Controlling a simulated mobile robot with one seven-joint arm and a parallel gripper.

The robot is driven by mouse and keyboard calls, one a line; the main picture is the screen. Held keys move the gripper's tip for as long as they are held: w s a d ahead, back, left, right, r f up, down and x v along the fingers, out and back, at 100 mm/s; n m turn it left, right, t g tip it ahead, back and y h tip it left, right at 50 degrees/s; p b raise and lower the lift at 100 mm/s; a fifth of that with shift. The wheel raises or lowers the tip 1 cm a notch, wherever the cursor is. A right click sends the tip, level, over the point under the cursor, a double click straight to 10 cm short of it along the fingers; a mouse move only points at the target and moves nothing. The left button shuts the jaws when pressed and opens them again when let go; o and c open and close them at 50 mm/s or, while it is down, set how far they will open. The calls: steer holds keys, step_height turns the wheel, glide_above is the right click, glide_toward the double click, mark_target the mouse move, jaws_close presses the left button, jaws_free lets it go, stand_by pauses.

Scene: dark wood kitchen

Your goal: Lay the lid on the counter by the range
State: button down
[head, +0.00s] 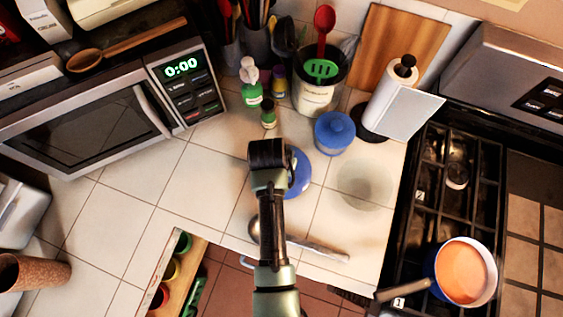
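A round blue lid-like piece (300,173) shows partly from behind my arm, just right of the wrist. The arm hides its left part, and I cannot tell whether it rests on the counter or is held above it. My gripper (267,153) is over the tiled counter (225,170), left of the range (440,190). Its fingers are hidden beneath the black wrist, so its opening and any hold do not show. A blue-sided pot (465,272) with orange contents and no lid on it stands on the range's front burner.
A blue lidded jar (334,132), small bottles (251,88), a utensil crock (318,90) and a paper towel holder (400,98) stand behind. A ladle (300,242) lies near the front edge. A round shadow (365,187) falls on bare tiles beside the range.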

steer(key=shift+f, duration=0.3)
steer(key=shift+f, duration=0.15)
steer(key=shift+c, duration=2.1)
jaws_free()
steer(key=v, duration=1.2)
steer(key=shift+b, duration=0.3)
